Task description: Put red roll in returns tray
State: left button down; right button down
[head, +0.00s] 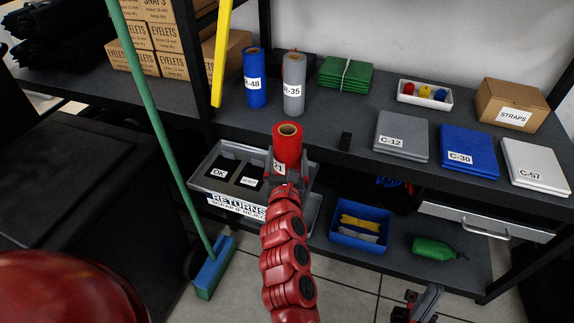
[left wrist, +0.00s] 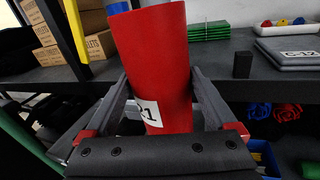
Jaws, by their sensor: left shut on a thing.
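The red roll (head: 288,148) is upright in my left gripper (head: 285,168), which is shut on it. The left wrist view shows the roll (left wrist: 155,65) a little tilted between the two grey fingers, its white label partly visible. In the head view the roll overlaps the right part of the grey returns tray (head: 203,168). I cannot tell its height above the tray. The tray has a RETURNS label on its front, and dark OK and second labelled patches inside. My right gripper (head: 416,303) is low at the bottom right; its jaw opening is unclear.
A blue roll (head: 255,78) and a grey roll (head: 293,84) stand on the upper shelf. A small black block (head: 345,141) is at its front edge. A blue bin (head: 360,223) is right of the tray. A green broom handle (head: 155,115) and yellow bar (head: 221,55) stand left.

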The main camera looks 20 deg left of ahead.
pick_arm(q)
jog(key=shift+w+a+f+b, duration=0.2)
jog(key=shift+w+f, duration=0.55)
jog(key=shift+f, duration=0.2)
jog(key=shift+w+a+f+b, duration=0.15)
jog(key=shift+w+a+f, duration=0.05)
jog(key=shift+w+f, duration=0.65)
jog(key=shift+s+f, duration=0.1)
jog(key=shift+f, duration=0.05)
jog(key=shift+f, duration=0.15)
grip_release()
